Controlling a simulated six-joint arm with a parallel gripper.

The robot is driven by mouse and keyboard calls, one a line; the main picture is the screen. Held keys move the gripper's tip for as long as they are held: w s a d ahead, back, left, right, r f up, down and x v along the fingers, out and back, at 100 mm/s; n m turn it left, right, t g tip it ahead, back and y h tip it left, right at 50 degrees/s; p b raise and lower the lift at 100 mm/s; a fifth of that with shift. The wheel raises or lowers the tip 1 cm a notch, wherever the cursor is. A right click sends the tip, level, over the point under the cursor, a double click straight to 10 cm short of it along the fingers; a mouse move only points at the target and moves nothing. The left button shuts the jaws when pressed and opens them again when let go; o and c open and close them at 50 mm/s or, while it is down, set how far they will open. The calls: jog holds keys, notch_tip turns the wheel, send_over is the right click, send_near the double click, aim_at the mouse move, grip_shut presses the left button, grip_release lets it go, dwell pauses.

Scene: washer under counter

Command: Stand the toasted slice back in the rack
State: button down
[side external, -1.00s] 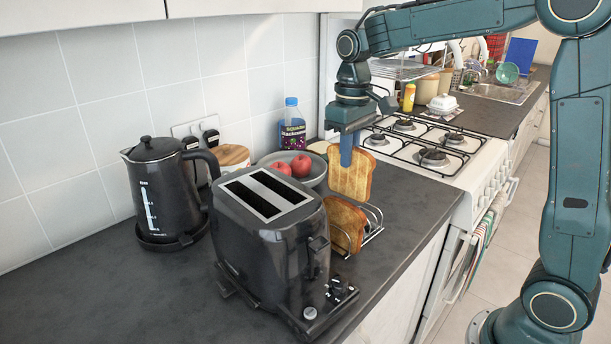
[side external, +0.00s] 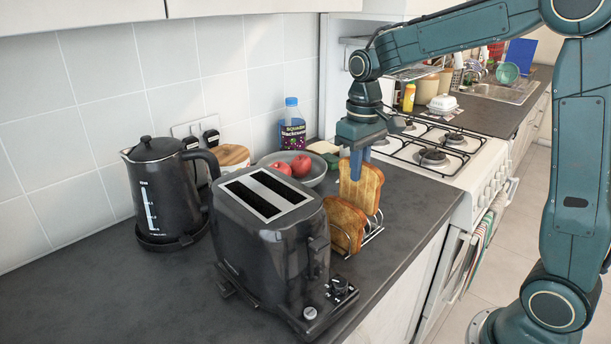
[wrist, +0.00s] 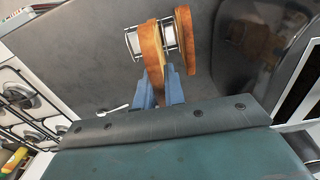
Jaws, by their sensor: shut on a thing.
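My gripper (side external: 358,163) is shut on the top of a browned toast slice (side external: 367,190), which stands upright in its fingers. In the wrist view, the fingers (wrist: 161,90) sit either side of this slice (wrist: 152,55). The wire toast rack (side external: 373,236) stands on the counter behind the toaster. Another slice (side external: 345,222) stands upright in it, nearer the toaster. The held slice is at the rack's far end, its lower edge down among the wires. That edge is partly hidden, so I cannot tell whether it touches the rack's base.
A black toaster (side external: 270,245) stands in front of the rack. A black kettle (side external: 165,190) is at the left. A grey bowl with apples (side external: 300,165) sits behind the toaster. The hob (side external: 440,150) lies beyond the counter. Bare counter lies right of the rack.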

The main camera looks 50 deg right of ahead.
aim_at(357, 191)
jog(key=shift+f, duration=3.15)
jog(key=c, duration=1.4)
grip_release()
jog(key=shift+r, duration=3.45)
jog(key=shift+s, duration=0.1)
